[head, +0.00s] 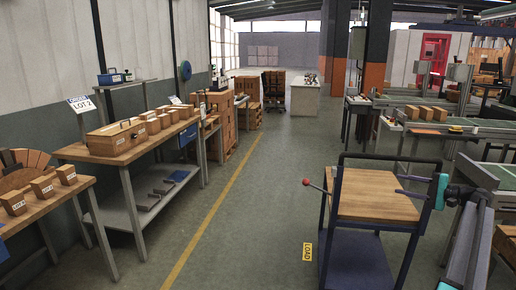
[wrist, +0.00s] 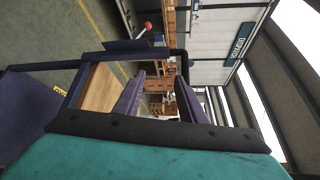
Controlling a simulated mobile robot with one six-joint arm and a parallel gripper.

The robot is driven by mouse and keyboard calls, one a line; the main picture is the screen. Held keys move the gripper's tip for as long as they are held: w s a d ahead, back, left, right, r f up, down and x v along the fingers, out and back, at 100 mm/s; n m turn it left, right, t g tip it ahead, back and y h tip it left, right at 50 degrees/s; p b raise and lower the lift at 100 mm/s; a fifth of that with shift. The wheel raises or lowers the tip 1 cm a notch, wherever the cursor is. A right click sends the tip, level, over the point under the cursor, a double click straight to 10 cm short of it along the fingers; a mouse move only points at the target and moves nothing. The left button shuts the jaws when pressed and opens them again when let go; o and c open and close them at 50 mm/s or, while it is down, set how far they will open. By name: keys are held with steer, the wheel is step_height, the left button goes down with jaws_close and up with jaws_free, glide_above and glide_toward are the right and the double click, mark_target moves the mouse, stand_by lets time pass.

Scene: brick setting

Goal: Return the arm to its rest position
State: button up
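My gripper (head: 399,184) is at the right in the head view, at the end of my teal arm, pointing left above the right part of a cart. In the wrist view its two purple fingers (wrist: 160,77) stand apart with nothing between them, so it is open and empty. The cart (head: 372,196) has a bare wooden top and a dark blue frame. In the wrist view the cart's wooden top (wrist: 100,88) shows sideways at the left. I cannot tell the exact height of the gripper above the cart.
A red-knobbed lever (head: 306,182) sticks out from the cart's left side. A workbench (head: 95,152) with several wooden boxes stands at the left. Another table (head: 40,215) with small boxes is nearer. Tables with conveyors (head: 480,172) fill the right. The floor between is clear.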

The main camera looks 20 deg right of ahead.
steer(key=w+a+f+n+g+y, duration=0.15)
steer(key=w+a+f, duration=0.25)
steer(key=a+f, duration=0.45)
steer(key=w+a+f+g+y, duration=0.1)
steer(key=w+a+f+g, duration=0.15)
steer(key=a+f, duration=0.6)
steer(key=w+a+f+g+y, duration=0.1)
steer(key=w+a+f, duration=0.35)
steer(key=a, duration=0.85)
steer(key=s+a+f+n+g+p, duration=0.1)
steer(key=s+a+f+g, duration=0.25)
steer(key=a+f, duration=0.8)
steer(key=s+a+f+n+g, duration=0.1)
steer(key=s+a+f+g, duration=0.2)
steer(key=s+a+f, duration=0.75)
steer(key=s+a+f+n+g+h, duration=0.2)
steer(key=s+a+f+g, duration=0.1)
steer(key=s+a+f, duration=0.55)
steer(key=s+a+f+n+g+h, duration=0.25)
steer(key=s+a+f, duration=0.25)
steer(key=s+a, duration=0.55)
steer(key=s+d+f+n+g+h+p, duration=0.1)
steer(key=s+f+n+g+h, duration=0.2)
steer(key=s, duration=1)
steer(key=s+d+n+h, duration=0.3)
steer(key=s+d+h, duration=0.1)
steer(key=d, duration=0.4)
steer(key=shift+s+d, duration=0.2)
steer(key=shift+s, duration=0.25)
